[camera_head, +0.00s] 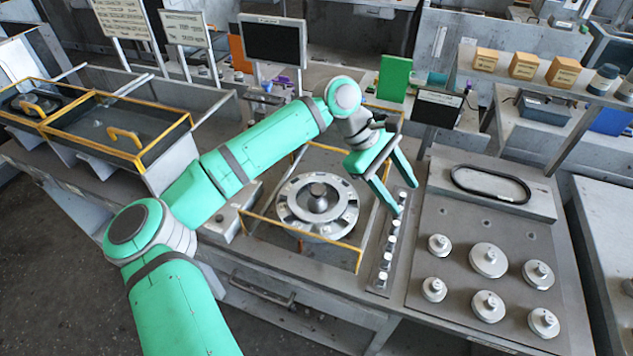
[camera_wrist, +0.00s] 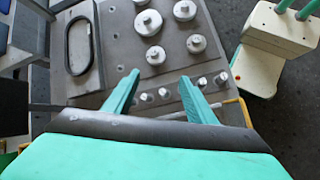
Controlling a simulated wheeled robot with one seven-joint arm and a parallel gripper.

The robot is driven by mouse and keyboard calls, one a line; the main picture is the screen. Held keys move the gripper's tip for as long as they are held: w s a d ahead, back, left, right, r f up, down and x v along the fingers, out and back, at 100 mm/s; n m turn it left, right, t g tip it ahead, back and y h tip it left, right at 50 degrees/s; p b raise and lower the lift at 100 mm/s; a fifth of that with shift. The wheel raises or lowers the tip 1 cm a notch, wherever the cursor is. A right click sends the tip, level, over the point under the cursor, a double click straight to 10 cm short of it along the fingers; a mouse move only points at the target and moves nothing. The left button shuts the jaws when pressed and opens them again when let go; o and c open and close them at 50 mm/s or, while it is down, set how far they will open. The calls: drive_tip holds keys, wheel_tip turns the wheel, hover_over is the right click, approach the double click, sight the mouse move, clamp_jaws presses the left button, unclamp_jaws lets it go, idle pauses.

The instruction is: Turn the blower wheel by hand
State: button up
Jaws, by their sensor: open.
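The blower wheel (camera_head: 317,203) is a round grey disc with a raised central hub and openings around its rim. It lies flat at the bench's middle, inside a yellow-edged frame (camera_head: 290,232). My gripper (camera_head: 394,200) hangs to the right of the wheel, above the row of small metal pegs, apart from the wheel. Its two green fingers are spread with nothing between them. In the wrist view the open fingers (camera_wrist: 160,88) point toward the small pegs (camera_wrist: 165,93), and the wheel is out of sight.
A grey plate with several round metal knobs (camera_head: 488,259) and a black oval belt (camera_head: 490,184) lies right of the wheel. A dark screen (camera_head: 272,43) and a green panel (camera_head: 394,78) stand behind. A yellow-railed tray (camera_head: 118,125) sits at the left.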

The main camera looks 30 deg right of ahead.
drive_tip(key=w+a+r+t+y, duration=0.1)
drive_tip(key=w+a+t+y, duration=0.25)
drive_tip(key=w+a, duration=0.45)
wheel_tip(320, 180, up, 3)
drive_tip(key=t+y, duration=0.2)
hover_over(318, 189)
drive_tip(key=shift+m, duration=0.3)
wheel_tip(318, 189, down, 11)
drive_tip(key=shift+r, duration=0.1)
clamp_jaws()
